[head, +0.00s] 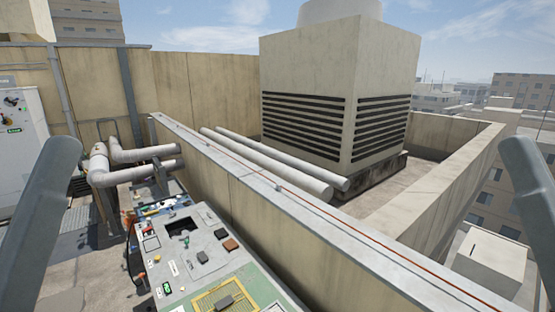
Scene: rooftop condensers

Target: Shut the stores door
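I cannot pick out a stores door for certain in the head view. A pale grey cabinet (36,122) with knobs and small labels on its face stands at the left edge, partly cut off by the frame. I cannot tell whether it has the stores door. Grey links of my two arms show at the left and right edges. Neither gripper is in view.
A panel bench (197,262) with several switches, labels and small blocks stands below centre. Thick pipes (130,172) bend beside it. A low parapet wall (250,205) runs diagonally to the right. A large louvred condenser housing (335,95) stands behind it.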

